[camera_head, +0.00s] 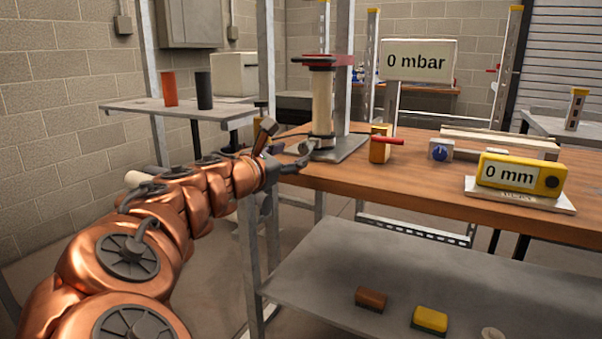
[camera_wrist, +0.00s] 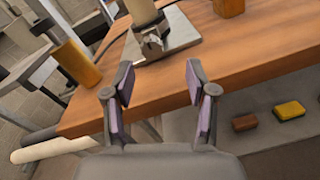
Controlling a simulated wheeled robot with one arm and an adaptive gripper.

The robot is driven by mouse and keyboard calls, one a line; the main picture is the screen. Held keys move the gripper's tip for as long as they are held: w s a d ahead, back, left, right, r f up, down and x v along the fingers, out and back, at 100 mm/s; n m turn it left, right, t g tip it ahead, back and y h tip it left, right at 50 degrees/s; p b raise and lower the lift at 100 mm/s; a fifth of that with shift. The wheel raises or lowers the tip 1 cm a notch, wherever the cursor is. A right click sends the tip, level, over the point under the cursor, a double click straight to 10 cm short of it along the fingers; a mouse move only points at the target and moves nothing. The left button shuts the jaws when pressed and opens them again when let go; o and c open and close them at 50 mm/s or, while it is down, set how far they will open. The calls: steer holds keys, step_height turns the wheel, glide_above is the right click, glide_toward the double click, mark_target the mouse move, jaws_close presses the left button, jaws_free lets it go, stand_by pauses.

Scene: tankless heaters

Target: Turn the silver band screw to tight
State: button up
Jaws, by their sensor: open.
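A silver band with its screw fitting (camera_wrist: 152,42) wraps the foot of a pale upright cylinder (camera_wrist: 141,10) in the wrist view. In the head view the cylinder (camera_head: 322,100) stands on a grey metal plate (camera_head: 346,149) on the wooden bench, under a red and dark top. The band there is small and partly behind my gripper, so the screw's setting cannot be told. My gripper (camera_head: 303,155) is at the bench's left end, close before the cylinder's foot. In the wrist view my gripper (camera_wrist: 158,82) is open and empty, with the band beyond its fingertips.
A "0 mbar" display (camera_head: 417,61) stands behind the bench. A yellow "0 mm" gauge (camera_head: 520,175) lies farther right. A metal post (camera_head: 267,70) rises near the bench's left end.

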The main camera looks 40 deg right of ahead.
mark_target(303, 148)
steer(key=shift+n, duration=0.6)
steer(key=shift+w+f+b+x, duration=0.1)
steer(key=shift+w+b+x, duration=0.3)
steer(key=shift+x, duration=0.7)
steer(key=shift+w+f+b+x, duration=0.15)
steer(key=shift+b+x, duration=0.4)
steer(key=shift+x, duration=0.6)
steer(key=shift+w+f+b+x, duration=0.15)
steer(key=shift+b+x, duration=0.35)
steer(key=shift+x, duration=0.6)
steer(key=shift+w+d+r, duration=0.2)
steer(key=shift+d, duration=0.2)
jaws_close()
